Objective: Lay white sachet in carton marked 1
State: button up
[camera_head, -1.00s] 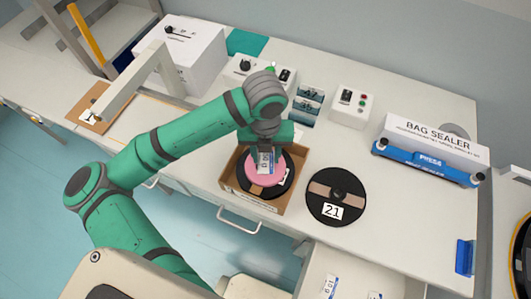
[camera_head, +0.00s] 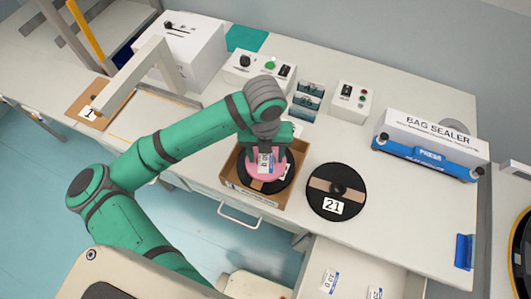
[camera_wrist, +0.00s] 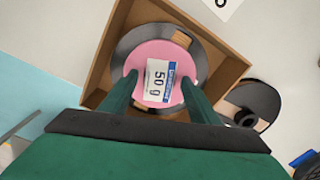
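A white sachet with a blue band, printed "50 g" (camera_wrist: 158,82), lies over the pink core of a dark reel (camera_wrist: 125,55) inside an open brown carton (camera_wrist: 232,68). The head view also shows the sachet (camera_head: 265,162) and the carton (camera_head: 250,199). My gripper (camera_wrist: 160,80) points down over the carton. Its fingers stand apart, one on each side of the sachet, with gaps between. In the head view my gripper (camera_head: 267,155) partly hides the reel and carton. I cannot read a number on this carton.
A black reel tagged 21 (camera_head: 336,191) lies close right of the carton. An open drawer (camera_head: 345,262) below holds more sachets. A blue bag sealer (camera_head: 428,155) stands at right. A tag 1 (camera_head: 88,113) sits on brown board at left. Control boxes stand behind.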

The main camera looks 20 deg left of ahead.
aim_at(266, 158)
jog(key=shift+r, duration=0.1)
notch_tip(266, 158, up, 12)
jog(key=shift+r, duration=0.25)
jog(key=shift+f, duration=0.1)
dwell(0.7)
